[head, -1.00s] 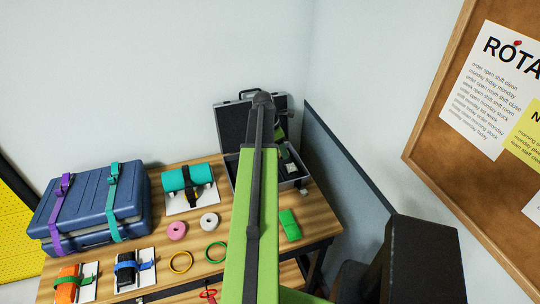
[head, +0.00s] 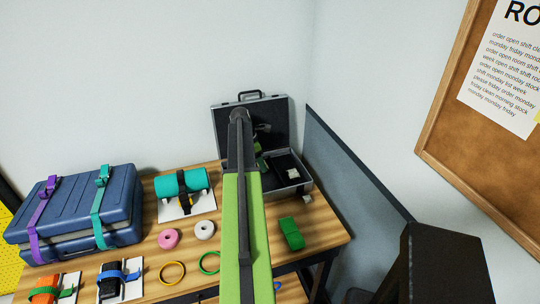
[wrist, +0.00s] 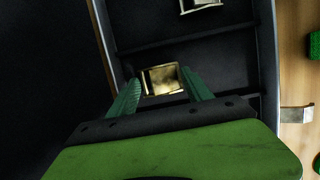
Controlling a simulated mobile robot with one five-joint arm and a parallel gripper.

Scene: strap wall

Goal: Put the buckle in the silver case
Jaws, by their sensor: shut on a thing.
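The silver case (head: 299,187) stands open at the back right of the table, its dark lid leaning up behind. My gripper (wrist: 157,82) is shut on a gold-coloured buckle (wrist: 163,78), which sits between the green fingers in the wrist view. The buckle is over or inside the dark interior of the case; I cannot tell whether it touches the floor. In the head view my arm hides part of the case, and the held buckle cannot be made out there.
A silvery piece (wrist: 200,4) lies in another compartment of the case. A green folded strap (head: 291,233) is in front of the case. Tape rolls, including a pink one (head: 168,239), lie left of my arm. A blue suitcase (head: 75,213) stands far left. A grey-blue panel (head: 350,170) borders the right.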

